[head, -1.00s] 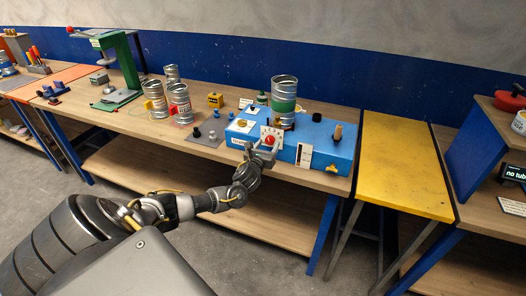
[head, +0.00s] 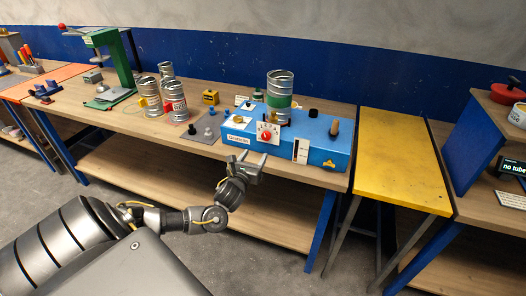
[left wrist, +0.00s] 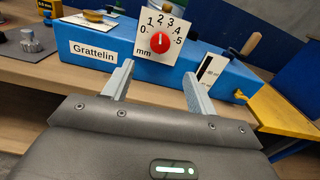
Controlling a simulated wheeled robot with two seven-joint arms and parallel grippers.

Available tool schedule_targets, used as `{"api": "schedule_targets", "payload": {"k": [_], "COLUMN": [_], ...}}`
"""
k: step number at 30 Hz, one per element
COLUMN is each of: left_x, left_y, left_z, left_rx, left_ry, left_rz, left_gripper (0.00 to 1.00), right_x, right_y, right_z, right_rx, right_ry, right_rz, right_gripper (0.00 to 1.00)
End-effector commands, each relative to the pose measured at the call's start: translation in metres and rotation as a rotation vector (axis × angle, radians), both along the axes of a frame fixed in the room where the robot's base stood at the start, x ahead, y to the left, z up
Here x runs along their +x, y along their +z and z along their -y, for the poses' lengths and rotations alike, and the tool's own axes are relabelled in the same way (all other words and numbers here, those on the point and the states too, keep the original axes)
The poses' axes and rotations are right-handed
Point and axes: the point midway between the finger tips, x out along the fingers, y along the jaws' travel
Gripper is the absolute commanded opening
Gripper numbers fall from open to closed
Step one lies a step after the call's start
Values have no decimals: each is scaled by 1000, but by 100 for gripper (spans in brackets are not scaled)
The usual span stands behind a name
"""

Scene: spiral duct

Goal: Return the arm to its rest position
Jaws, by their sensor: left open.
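My left gripper (head: 254,161) is open and empty in the head view, in front of the blue machine (head: 318,146) and apart from it. In the left wrist view its two fingers (left wrist: 158,85) point toward the machine, with a gap between them. The machine carries a white dial plate with a red knob (head: 266,135); the dial also shows in the left wrist view (left wrist: 160,42) with marks from 0 to 5 and "mm". A label there reads "Grattelin" (left wrist: 94,51). My right gripper is not in view.
A ribbed can with a green band (head: 279,100) stands on the machine. Several cans (head: 175,104) stand on the bench at left, near a green press (head: 113,62). A yellow table (head: 400,160) stands at right. The floor in front of the bench is clear.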

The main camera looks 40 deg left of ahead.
Motion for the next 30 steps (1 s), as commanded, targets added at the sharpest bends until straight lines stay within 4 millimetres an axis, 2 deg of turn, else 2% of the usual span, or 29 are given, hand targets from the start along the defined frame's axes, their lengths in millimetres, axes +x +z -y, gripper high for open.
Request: {"api": "schedule_targets", "payload": {"k": [10,14,17,20,23,24,26,27,29,30], "left_x": [0,2,7,11,4,-4,-20,-33,-56,-73], "left_y": [0,-2,-21,-60,-123,-154,-202,-233,-276,-305], "left_z": [0,4,-1,-12,-21,-23,-26,-25,-23,-19], "left_rx": [-47,-245,-467,-736,-1027,-1147,-1321,-1424,-1562,-1644], "left_ry": [-1,-19,-28,6,93,144,240,308,414,489], "left_rz": [17,81,116,135,136,132,131,132,135,138], "left_gripper": [57,57,57,57,57,57,57,57,57,57], "right_x": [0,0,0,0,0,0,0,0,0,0], "right_y": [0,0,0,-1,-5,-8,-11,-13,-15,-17], "right_z": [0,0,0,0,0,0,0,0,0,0], "right_rx": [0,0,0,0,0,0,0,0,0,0], "right_ry": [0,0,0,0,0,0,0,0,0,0], "right_rz": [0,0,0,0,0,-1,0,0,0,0], "right_gripper": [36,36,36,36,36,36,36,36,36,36]}}
